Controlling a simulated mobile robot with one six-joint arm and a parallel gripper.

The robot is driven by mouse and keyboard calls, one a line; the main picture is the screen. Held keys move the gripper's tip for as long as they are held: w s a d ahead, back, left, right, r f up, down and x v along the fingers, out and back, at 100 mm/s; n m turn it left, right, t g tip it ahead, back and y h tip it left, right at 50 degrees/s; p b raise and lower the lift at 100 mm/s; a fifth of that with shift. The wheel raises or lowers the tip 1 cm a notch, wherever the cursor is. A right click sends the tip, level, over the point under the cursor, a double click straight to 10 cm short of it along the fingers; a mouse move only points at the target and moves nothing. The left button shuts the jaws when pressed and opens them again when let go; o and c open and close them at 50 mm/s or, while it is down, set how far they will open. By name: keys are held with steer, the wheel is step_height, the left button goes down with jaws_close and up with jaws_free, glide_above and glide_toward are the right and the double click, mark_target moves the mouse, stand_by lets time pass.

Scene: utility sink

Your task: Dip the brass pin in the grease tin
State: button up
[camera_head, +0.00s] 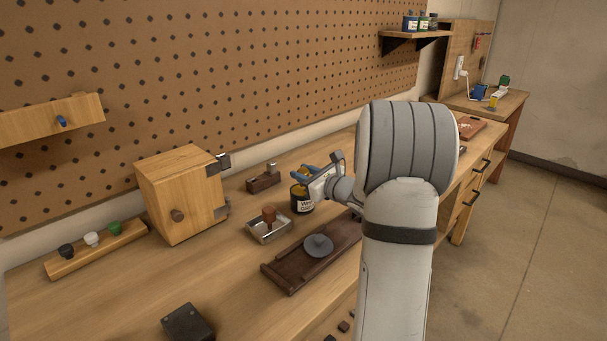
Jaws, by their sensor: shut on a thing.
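My gripper (306,174) is over the back middle of the bench, with its blue fingertips above a small dark tin (302,207) with a white label. The tin appears to be the grease tin, and a yellowish patch shows near its mouth. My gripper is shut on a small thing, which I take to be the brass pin. The pin is too small and too much covered by the fingers to make out. I cannot tell whether it touches the tin's contents. My forearm hides the bench to the right.
A wooden box (178,200) stands left of the tin. A metal tray (261,233) with a brown-handled piece and a dark board (290,270) with a grey disc lie in front. A small wooden block (263,181) is behind. A knob rail (98,250) lies far left.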

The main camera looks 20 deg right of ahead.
mark_target(304, 170)
steer(key=shift+s+f+b, duration=0.1)
steer(key=shift+f+b, duration=0.55)
steer(key=shift+b, duration=0.05)
stand_by(1.7)
steer(key=shift+r, duration=0.1)
steer(key=shift+r+p, duration=2)
steer(key=shift+r, duration=1.55)
